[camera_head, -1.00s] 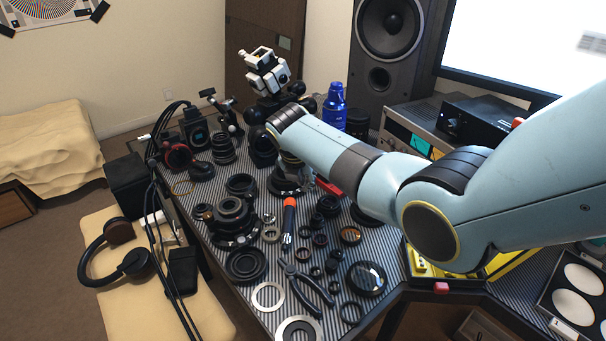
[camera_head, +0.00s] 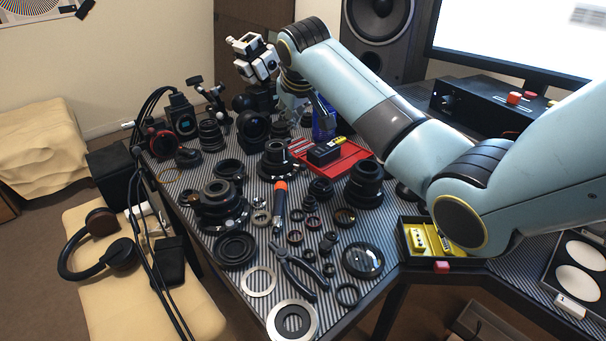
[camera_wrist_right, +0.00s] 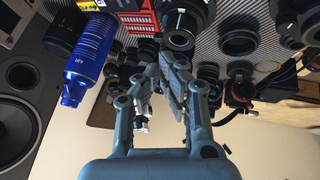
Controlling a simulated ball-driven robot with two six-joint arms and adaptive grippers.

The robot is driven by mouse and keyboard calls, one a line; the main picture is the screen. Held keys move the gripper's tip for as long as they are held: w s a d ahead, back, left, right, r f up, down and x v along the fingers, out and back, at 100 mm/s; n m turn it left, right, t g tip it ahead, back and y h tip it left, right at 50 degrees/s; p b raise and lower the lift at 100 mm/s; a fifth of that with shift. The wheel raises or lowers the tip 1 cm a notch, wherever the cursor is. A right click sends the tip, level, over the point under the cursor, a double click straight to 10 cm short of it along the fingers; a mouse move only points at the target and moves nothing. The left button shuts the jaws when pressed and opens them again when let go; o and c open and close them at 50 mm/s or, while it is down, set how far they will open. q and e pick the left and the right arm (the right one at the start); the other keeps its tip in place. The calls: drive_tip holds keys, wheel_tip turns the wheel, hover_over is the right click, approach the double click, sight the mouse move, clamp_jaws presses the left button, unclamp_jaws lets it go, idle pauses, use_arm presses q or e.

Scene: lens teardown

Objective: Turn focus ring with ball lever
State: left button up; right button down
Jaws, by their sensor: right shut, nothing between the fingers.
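A black lens assembly (camera_head: 215,200) stands on a dark round base with small knobs, left of the mat's middle in the head view. A second black lens body (camera_head: 277,158) stands farther back on a similar base. I cannot make out which ring carries a ball lever. My right gripper (camera_head: 308,104) hangs from the raised arm over the far part of the table, near the blue bottle. In the right wrist view its fingers (camera_wrist_right: 160,82) are shut with nothing between them. It is well apart from the front lens assembly. My left gripper is not in view.
A blue bottle (camera_head: 323,122) stands close to my right gripper, with a red tray (camera_head: 350,160) in front of it. Pliers (camera_head: 296,265), an orange-tipped screwdriver (camera_head: 280,200) and several loose rings crowd the mat. Headphones (camera_head: 100,240) lie on the bench at left.

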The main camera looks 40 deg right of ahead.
drive_tip(key=w+d+f+m+b, duration=0.1)
drive_tip(key=f+b, duration=0.3)
drive_tip(key=b, duration=0.1)
drive_tip(key=w+d+f+m+t+b, duration=0.1)
drive_tip(key=d+f+m+b, duration=0.1)
drive_tip(key=f+b, duration=0.3)
drive_tip(key=w+d+f+m+b, duration=0.1)
drive_tip(key=d+f+b, duration=0.1)
drive_tip(key=f+b, duration=0.3)
drive_tip(key=shift+w+d+m+t, duration=0.1)
drive_tip(key=shift+d+m+t, duration=0.1)
drive_tip(key=shift+m+t, duration=0.1)
drive_tip(key=shift+w+d+f, duration=0.1)
drive_tip(key=shift+w+f, duration=0.1)
drive_tip(key=shift+w, duration=0.1)
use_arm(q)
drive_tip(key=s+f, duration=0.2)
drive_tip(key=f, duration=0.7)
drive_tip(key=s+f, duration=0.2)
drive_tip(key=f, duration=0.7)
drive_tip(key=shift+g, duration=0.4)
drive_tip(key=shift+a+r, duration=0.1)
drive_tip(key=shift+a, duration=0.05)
